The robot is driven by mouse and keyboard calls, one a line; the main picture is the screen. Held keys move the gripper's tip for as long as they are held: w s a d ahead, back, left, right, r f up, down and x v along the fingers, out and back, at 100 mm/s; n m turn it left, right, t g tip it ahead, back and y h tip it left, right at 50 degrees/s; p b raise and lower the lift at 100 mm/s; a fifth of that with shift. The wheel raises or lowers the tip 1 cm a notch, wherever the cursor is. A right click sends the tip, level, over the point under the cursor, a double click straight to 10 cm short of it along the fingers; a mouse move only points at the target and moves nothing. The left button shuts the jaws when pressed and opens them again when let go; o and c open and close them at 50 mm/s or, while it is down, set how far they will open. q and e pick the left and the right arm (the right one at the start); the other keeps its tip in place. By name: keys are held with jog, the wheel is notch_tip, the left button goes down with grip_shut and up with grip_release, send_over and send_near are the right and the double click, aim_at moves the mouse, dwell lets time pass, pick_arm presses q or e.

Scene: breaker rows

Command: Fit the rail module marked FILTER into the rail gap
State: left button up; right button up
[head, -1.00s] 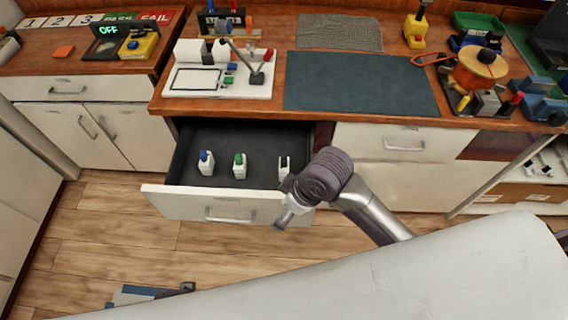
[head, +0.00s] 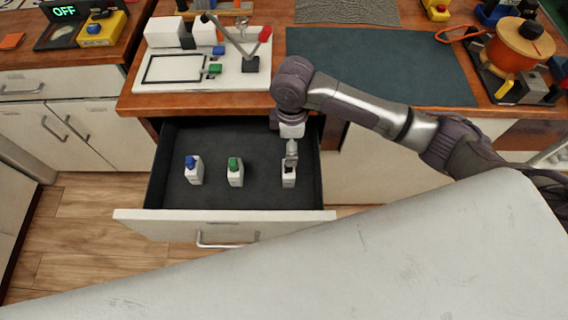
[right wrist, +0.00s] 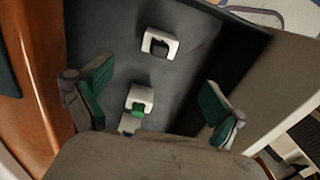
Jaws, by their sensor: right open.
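Three small white modules stand in the open drawer (head: 262,197): one with a blue top (head: 194,170), one with a green top (head: 235,171), and one with a dark notch (head: 289,176) at the right. No marking is readable, so I cannot tell which is FILTER. My right gripper (head: 291,150) points down over the dark-notched module, partly covering it. In the right wrist view the gripper (right wrist: 155,100) has its fingers wide apart, with the green-topped module (right wrist: 140,97) and the dark-notched module (right wrist: 159,43) visible beyond. I cannot identify the rail gap. My left gripper is out of view.
A white board (head: 175,70) with white blocks, levers and a black outline lies on the counter above the drawer. A dark mat (head: 375,66) is clear. An orange spool (head: 520,45) stands at the right. The drawer walls closely border the gripper.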

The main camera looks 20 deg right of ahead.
aim_at(289, 169)
jog(key=shift+s+f, duration=0.2)
jog(key=shift+f, duration=0.35)
notch_tip(289, 169, down, 7)
jog(key=shift+s+f, duration=0.1)
jog(key=f, duration=0.5)
jog(key=shift+w+a, duration=0.15)
jog(key=shift+w, duration=0.15)
jog(key=c, duration=1.3)
